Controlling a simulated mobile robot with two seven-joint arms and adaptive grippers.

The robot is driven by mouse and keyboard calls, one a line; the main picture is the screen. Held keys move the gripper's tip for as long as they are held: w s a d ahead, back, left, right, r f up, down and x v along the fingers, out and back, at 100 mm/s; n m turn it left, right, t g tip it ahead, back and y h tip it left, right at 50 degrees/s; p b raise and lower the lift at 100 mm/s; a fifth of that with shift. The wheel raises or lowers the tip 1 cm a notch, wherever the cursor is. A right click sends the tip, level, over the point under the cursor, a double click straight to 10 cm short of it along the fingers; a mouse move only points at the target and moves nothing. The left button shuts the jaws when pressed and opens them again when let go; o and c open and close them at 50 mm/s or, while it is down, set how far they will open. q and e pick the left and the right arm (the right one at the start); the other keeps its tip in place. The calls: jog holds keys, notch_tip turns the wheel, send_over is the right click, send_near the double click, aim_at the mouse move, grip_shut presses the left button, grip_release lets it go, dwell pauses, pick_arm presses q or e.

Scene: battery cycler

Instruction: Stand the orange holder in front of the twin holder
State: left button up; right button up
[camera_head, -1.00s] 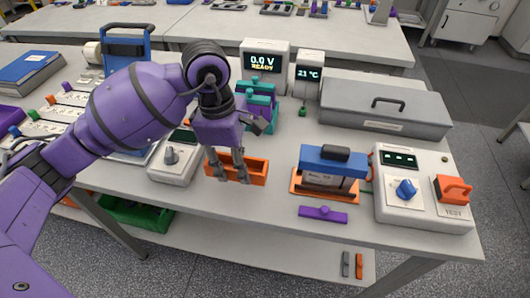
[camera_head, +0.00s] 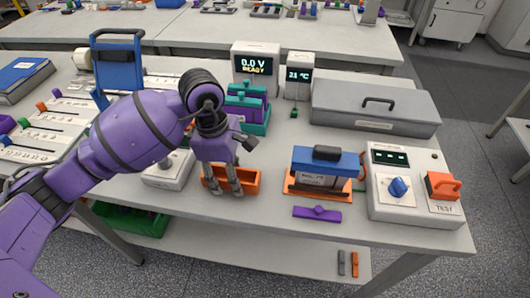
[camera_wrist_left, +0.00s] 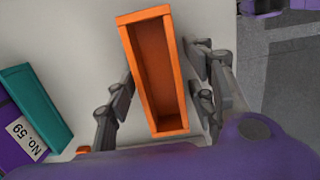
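The orange holder (camera_head: 251,179) is an empty, open-topped box standing on the bench; its inside shows in the left wrist view (camera_wrist_left: 158,70). The teal holder (camera_head: 262,128), apparently the twin holder, stands behind it with teal and purple blocks in it. Part of it shows at the left of the wrist view (camera_wrist_left: 40,100), next to a purple block labelled No. 59. My left gripper (camera_head: 226,192) is over the orange holder, pointing down. Its fingers (camera_wrist_left: 158,65) straddle the long walls, with a small gap on the right; contact on the left is unclear. My right gripper is out of view.
A grey knob box (camera_head: 168,172) stands close to the left. A blue-topped pack (camera_head: 325,162) in an orange cradle and a purple bar (camera_head: 317,214) are to the right. Display units (camera_head: 256,65) stand behind. Bare bench lies in front of the holder.

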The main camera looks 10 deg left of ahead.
pick_arm(q)
jog(key=shift+r, duration=0.45)
notch_tip(320, 180, up, 11)
jog(key=a, duration=0.1)
jog(key=shift+a+r, duration=0.2)
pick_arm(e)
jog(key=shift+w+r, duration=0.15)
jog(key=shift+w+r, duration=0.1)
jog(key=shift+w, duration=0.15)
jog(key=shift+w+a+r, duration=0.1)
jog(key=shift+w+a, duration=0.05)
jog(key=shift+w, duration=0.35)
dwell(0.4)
